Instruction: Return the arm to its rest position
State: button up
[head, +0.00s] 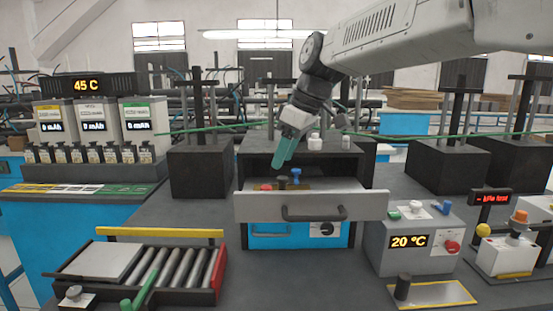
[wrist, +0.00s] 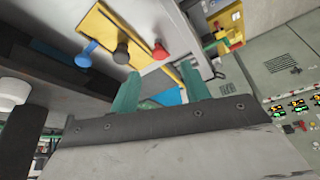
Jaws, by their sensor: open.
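My arm (head: 400,40) reaches in from the upper right and bends down at the wrist. My gripper (head: 282,152) has teal fingers and hangs just above the pulled-out drawer (head: 290,207) of the dark cabinet. In the wrist view, the two fingers of my gripper (wrist: 162,88) stand apart with nothing held between them. Beyond them, a yellow plate (wrist: 101,30) carries a blue knob (wrist: 84,56), a black knob (wrist: 122,56) and a red knob (wrist: 160,51). The fingers look clear of the knobs.
Left of the drawer is a roller tray (head: 165,272) with a yellow bar. Right of it is a grey box (head: 415,238) reading 20 °C. A battery rack (head: 90,172) with a 45 C display stands at left. Dark posts on blocks (head: 200,170) flank the cabinet.

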jog(key=s+d+f+m+h, duration=0.25)
jog(key=s+d+m, duration=0.25)
jog(key=s+d, duration=0.8)
jog(key=s+d+f+m, duration=0.4)
jog(key=s+f, duration=0.2)
jog(key=s, duration=0.4)
jog(key=s+d+f+m+h, duration=0.1)
jog(key=s+d+f+m, duration=0.3)
jog(key=s, duration=0.5)
notch_tip(320, 180, down, 2)
jog(key=shift+s+d+f+g, duration=0.1)
jog(key=shift+s+d+g, duration=0.2)
jog(key=shift+s+d, duration=0.05)
jog(key=shift+h, duration=0.25)
jog(key=shift+c, duration=1.2)
jog(key=shift+d, duration=0.15)
